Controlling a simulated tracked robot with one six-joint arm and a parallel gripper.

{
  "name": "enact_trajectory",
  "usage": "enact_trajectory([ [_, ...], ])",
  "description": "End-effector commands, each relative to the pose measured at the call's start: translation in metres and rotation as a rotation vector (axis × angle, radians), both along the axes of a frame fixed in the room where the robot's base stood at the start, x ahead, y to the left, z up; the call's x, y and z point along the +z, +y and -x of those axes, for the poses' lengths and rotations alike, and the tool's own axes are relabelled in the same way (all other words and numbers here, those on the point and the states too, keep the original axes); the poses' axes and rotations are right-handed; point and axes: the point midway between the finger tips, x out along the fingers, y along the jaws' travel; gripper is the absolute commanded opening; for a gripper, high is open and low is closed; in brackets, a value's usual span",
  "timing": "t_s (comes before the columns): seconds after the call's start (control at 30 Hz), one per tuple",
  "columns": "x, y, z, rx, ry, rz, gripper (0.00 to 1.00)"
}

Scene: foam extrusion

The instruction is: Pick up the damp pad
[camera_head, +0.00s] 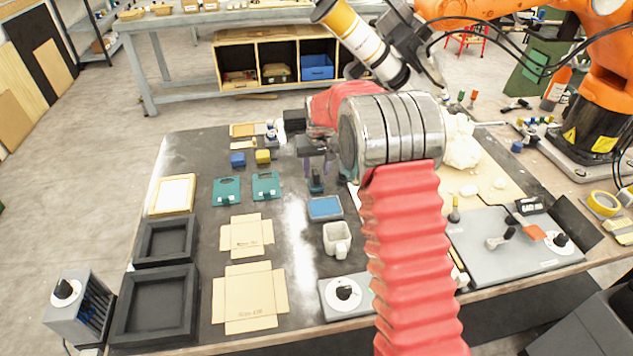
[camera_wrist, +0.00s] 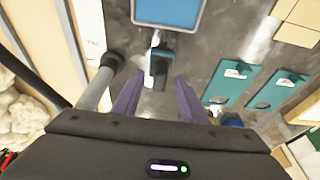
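A flat blue pad with a pale grey rim (camera_head: 325,208) lies on the dark table and looks like the damp pad. Its near part shows at the top of the wrist view (camera_wrist: 168,12). My gripper (camera_head: 318,172) is above the table, behind the blue pad as the head camera sees it. In the wrist view its two purple fingers (camera_wrist: 157,82) are apart with nothing held. A small teal and dark upright object (camera_wrist: 158,66) shows between and beyond the fingertips; it also shows in the head view (camera_head: 316,184). I cannot tell how far below the fingers it is.
Teal plates (camera_head: 226,191), flat cardboard pieces (camera_head: 250,295) and dark trays (camera_head: 155,305) lie to the left. An orange robot arm (camera_head: 603,60) stands at right.

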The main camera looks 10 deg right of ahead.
Motion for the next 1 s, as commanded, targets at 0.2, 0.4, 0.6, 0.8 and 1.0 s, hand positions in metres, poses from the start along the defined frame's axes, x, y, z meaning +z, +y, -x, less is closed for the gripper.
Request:
enact_trajectory([
  [0.2,-0.025,0.000,-0.005,0.000,0.001,0.000,0.39],
  [0.4,-0.028,0.000,-0.007,0.000,0.000,0.000,0.39],
  [0.6,-0.028,0.000,-0.007,0.000,0.000,0.000,0.39],
  [0.8,-0.028,0.000,-0.007,0.000,0.000,0.000,0.39],
  [1.0,-0.028,0.000,-0.007,0.000,0.000,0.000,0.25],
])
